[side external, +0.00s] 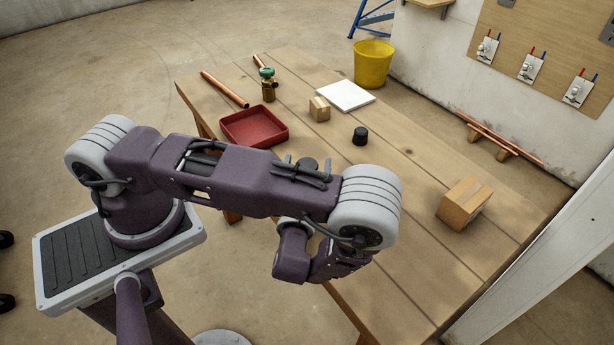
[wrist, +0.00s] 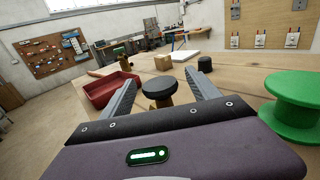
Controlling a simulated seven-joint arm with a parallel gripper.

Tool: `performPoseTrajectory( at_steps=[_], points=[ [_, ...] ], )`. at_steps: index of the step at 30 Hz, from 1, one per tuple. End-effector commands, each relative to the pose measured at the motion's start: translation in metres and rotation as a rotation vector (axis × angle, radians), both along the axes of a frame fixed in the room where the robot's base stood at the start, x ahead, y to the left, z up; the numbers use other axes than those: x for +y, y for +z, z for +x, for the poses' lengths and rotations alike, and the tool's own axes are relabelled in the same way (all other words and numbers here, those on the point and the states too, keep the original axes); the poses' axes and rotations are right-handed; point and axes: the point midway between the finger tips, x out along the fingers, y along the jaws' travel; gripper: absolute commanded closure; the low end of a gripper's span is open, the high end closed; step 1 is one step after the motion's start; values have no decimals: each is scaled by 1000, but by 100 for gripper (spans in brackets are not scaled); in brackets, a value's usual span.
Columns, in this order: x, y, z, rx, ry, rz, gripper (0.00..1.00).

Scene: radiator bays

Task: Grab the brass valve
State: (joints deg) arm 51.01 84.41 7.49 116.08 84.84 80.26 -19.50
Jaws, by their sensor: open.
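A brass piece with a round black top (wrist: 159,88) stands upright on the table, seen between and beyond the fingers of my gripper (wrist: 161,77) in the wrist view. Its dark top also shows in the side view (side external: 307,164), partly behind my arm. A second brass piece, a valve body (side external: 268,91) with a green top, stands at the far end of the table. It is small in the wrist view (wrist: 123,61), beyond the left finger.
A red tray (side external: 254,140) lies left of the black-topped piece. A green spool (wrist: 293,108) stands close on the right in the wrist view. A black cylinder (side external: 360,136), small box (side external: 320,108), white slab (side external: 345,96), copper pipes (side external: 225,89) and larger box (side external: 465,203) are on the table.

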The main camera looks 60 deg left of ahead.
Motion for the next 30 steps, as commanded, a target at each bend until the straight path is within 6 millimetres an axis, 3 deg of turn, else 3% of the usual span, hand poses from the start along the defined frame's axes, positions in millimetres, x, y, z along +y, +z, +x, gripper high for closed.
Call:
performPoseTrajectory(
  at_steps=[8, 19, 30],
  points=[
    [5, 0, 4, 0, 0, -1, 30],
    [5, 0, 4, 0, 1, -1, 100],
    [4, 9, 4, -3, 1, -1, 100]
  ],
)
